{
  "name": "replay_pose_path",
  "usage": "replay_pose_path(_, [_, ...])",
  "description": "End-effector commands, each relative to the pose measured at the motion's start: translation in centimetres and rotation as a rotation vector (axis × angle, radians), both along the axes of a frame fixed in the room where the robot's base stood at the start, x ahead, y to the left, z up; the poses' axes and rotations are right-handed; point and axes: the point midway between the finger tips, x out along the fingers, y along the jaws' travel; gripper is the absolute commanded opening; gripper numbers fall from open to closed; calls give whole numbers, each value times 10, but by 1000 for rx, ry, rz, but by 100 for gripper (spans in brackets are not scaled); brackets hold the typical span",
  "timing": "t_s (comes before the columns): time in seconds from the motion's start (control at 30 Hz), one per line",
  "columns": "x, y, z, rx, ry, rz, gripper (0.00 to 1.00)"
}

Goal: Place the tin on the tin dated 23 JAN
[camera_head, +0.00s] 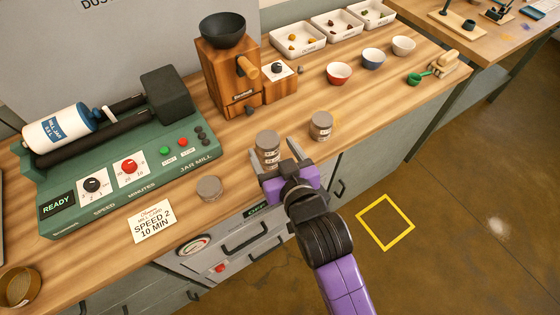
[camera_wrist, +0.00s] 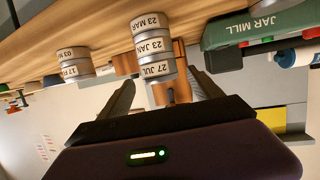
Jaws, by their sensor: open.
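A stack of three tins (camera_head: 267,150) stands on the wooden bench, just beyond my gripper. The wrist view, with the bench along its upper edge, shows their labels. The tin marked 23 MAR (camera_wrist: 151,23) is nearest the bench, the tin marked 23 JAN (camera_wrist: 155,46) sits on it, and the tin marked 27 JUL (camera_wrist: 157,70) is outermost, resting on 23 JAN. My gripper (camera_head: 275,160) is open, its fingers on either side of the stack's upper end in the wrist view (camera_wrist: 163,92). I cannot tell whether either finger touches a tin.
A second, shorter tin stack (camera_head: 321,126) stands to the right, and a lone tin (camera_head: 209,188) to the left. The green jar mill (camera_head: 130,165), speed card (camera_head: 152,221) and wooden grinder (camera_head: 228,80) stand around. Bowls (camera_head: 339,73) are at the back right. The bench's front edge is close.

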Motion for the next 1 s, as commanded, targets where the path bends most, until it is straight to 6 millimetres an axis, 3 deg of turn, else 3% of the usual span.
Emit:
replay_pose_path(0.1, [-20, -9, 5, -1, 1, -1, 74])
replay_pose_path(0.3, [-38, -16, 12, -1, 1, -1, 74])
replay_pose_path(0.7, [-45, -22, 10, 0, 2, -7, 74])
replay_pose_path(0.87, [-77, -53, -11, 10, 11, -49, 74])
replay_pose_path(1.0, [-125, -95, -28, 22, 13, -114, 74])
